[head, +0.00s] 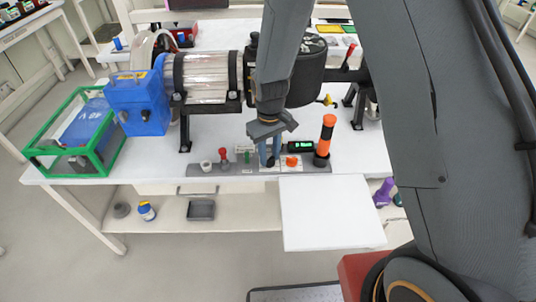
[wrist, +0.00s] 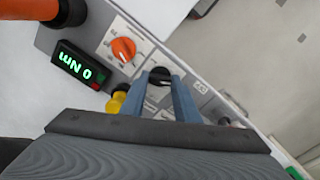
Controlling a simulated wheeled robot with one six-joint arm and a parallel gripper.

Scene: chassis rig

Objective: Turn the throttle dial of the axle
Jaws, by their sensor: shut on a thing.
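A black dial (wrist: 159,73) sits on a pale label plate on the grey control panel (head: 235,170). My gripper (wrist: 160,86) points down at the panel, with its blue fingers on both sides of the black dial, shut on it. In the head view my gripper (head: 269,162) hides the dial. An orange dial (wrist: 123,49) is beside it on its own scale plate, and also shows in the head view (head: 292,161). I cannot read which dial is marked as throttle. The axle rig (head: 207,77) stands behind the panel.
A green-lit display (wrist: 80,63) reads 0 Nm. An orange and black lever (head: 326,135) stands at the panel's right end. A red knob (head: 223,155) and a yellow knob (wrist: 116,101) are close by. A white board (head: 330,212) juts out in front.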

